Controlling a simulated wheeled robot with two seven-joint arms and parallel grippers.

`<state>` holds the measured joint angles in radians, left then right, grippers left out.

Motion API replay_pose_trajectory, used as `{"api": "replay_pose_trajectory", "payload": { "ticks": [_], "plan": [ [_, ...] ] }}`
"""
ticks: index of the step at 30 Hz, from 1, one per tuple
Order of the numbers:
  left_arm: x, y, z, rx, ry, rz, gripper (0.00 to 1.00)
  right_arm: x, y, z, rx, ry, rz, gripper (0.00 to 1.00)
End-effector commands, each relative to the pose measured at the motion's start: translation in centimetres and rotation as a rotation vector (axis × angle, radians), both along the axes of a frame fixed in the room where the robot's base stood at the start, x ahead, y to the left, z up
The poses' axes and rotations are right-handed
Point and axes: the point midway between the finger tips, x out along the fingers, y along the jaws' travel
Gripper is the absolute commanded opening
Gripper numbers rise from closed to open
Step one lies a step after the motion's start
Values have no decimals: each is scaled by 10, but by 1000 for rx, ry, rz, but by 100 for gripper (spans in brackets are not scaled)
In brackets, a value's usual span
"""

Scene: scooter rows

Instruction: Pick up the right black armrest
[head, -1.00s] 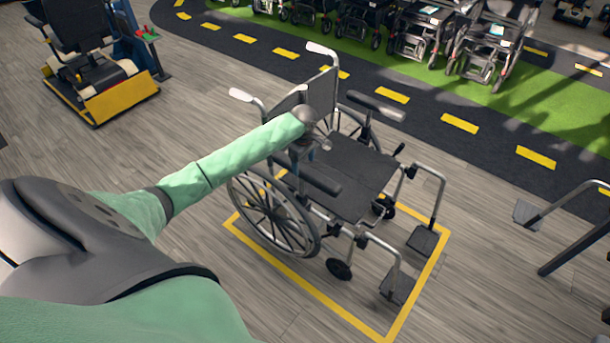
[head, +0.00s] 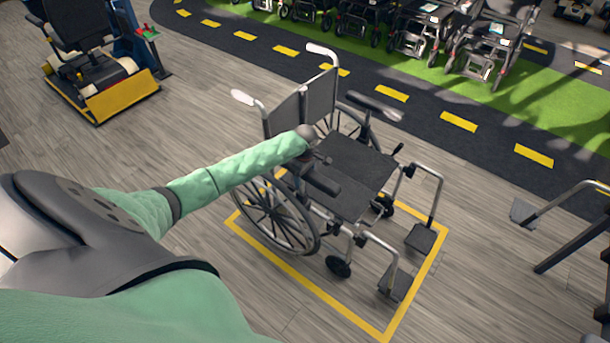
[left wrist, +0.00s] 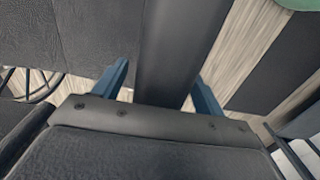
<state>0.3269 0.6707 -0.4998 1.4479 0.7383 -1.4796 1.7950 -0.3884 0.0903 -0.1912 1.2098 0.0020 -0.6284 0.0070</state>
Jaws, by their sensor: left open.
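The wheelchair stands in a yellow floor frame, its footrests toward the lower right. Its right black armrest (head: 324,184) is the near one, a padded bar beside the seat (head: 352,178). The other armrest (head: 374,106) is on the far side. My left gripper (head: 318,164) is just above the rear part of the near armrest, partly hidden by my arm. In the left wrist view, my gripper's two blue fingers (left wrist: 160,78) are apart, with the dark armrest (left wrist: 180,45) between them. I cannot tell whether they touch it. My right gripper is out of view.
The backrest (head: 285,118) and white-tipped push handles (head: 243,97) stand close behind the gripper. The large near wheel (head: 275,215) is below. A yellow-fronted scooter (head: 110,95) stands upper left.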

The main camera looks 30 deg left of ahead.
Motion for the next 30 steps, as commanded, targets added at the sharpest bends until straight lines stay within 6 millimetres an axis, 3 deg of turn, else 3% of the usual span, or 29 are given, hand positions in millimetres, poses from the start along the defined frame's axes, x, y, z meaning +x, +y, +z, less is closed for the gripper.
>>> {"api": "replay_pose_trajectory", "payload": {
  "ticks": [2, 11, 22, 30],
  "plan": [
    [0, 0, 0, 0, 0, 0, 67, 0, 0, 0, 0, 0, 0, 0],
    [0, 0, 0, 0, 0, 0, 8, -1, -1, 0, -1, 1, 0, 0],
    [1, 0, 9, -1, -3, -1, 8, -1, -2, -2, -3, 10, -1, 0],
    [1, 0, 53, 1, -5, -2, 8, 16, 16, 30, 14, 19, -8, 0]
  ]
}}
